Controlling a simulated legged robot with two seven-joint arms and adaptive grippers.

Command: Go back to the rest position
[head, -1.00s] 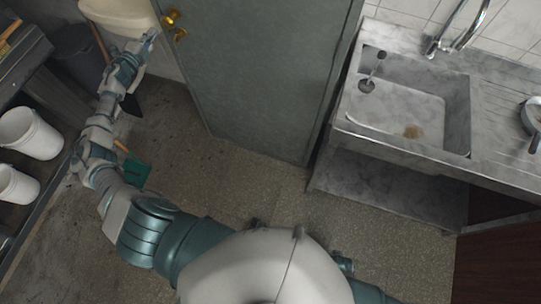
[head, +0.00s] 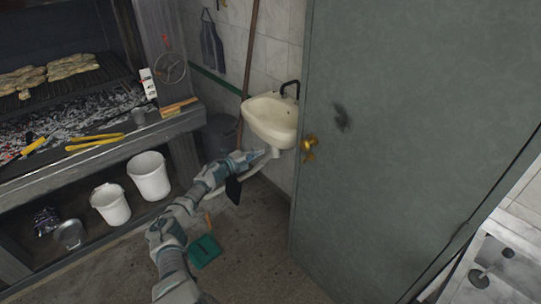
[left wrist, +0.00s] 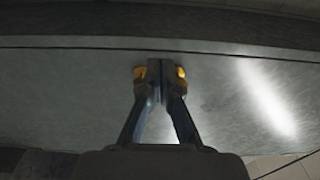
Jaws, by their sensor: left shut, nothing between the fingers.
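My left gripper (head: 259,154) is at the end of my left arm, which reaches up from the bottom of the head view. It appears in front of the small white washbasin's lower part. In the left wrist view its two yellow-tipped fingers (left wrist: 160,74) are together with nothing between them. Behind them is a broad grey-green surface, apparently the door. My right gripper is not in view.
The grey-green door (head: 410,120) with a brass knob (head: 309,146) fills the right side. The washbasin (head: 270,119) hangs on the tiled wall. The grill counter (head: 100,152) with white buckets (head: 149,176) below stands left. A green dustpan (head: 203,251) lies on the floor.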

